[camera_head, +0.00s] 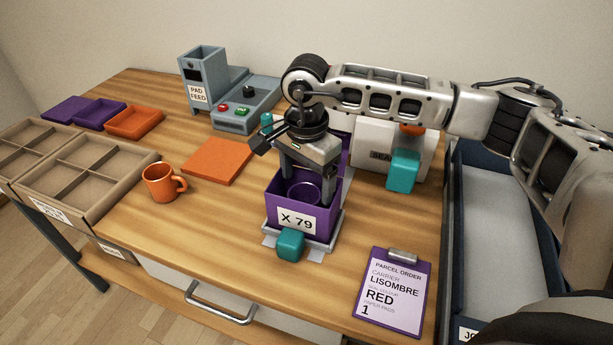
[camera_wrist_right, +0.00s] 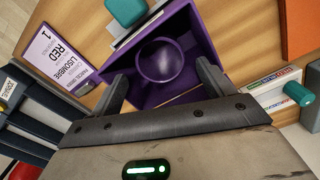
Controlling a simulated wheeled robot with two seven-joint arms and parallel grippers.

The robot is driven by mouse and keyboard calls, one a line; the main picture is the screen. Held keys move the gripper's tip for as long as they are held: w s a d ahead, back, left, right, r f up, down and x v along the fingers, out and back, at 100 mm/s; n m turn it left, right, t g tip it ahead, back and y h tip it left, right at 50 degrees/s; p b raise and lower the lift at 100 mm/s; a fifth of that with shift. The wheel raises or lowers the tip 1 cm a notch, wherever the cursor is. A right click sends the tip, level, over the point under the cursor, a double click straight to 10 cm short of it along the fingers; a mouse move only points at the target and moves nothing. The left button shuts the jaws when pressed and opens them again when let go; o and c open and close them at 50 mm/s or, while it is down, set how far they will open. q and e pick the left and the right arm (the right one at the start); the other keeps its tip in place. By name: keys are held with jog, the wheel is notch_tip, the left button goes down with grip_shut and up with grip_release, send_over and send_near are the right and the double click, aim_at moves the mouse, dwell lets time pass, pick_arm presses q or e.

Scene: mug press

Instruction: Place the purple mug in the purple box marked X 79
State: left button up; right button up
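The purple mug (camera_head: 304,193) is inside the purple box (camera_head: 275,208) marked X 79, with its round rim facing up. In the right wrist view the mug (camera_wrist_right: 160,63) sits low between the walls of the box (camera_wrist_right: 204,38). My right gripper (camera_head: 309,178) points down over the box. In the wrist view its fingers (camera_wrist_right: 162,85) are spread wide on either side of the mug, with gaps between, so it is open and empty. The mug's base is hidden by the box walls. My left gripper is not in view.
The box stands on a grey fixture with teal knobs (camera_head: 291,244). A clipboard (camera_head: 394,290) lies at right. An orange mug (camera_head: 162,183), an orange pad (camera_head: 217,161) and divided trays (camera_head: 88,173) are at left. A grey pad feed machine (camera_head: 245,107) stands behind.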

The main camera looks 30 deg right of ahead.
jog(key=shift+r, duration=0.1)
jog(key=shift+r+p, duration=0.25)
jog(key=shift+p, duration=0.1)
jog(key=shift+r+p, duration=0.5)
jog(key=shift+p, duration=0.05)
pick_arm(q)
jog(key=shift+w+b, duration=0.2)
jog(key=shift+b, duration=0.95)
pick_arm(e)
notch_tip(320, 180, up, 12)
jog(key=shift+f, duration=0.2)
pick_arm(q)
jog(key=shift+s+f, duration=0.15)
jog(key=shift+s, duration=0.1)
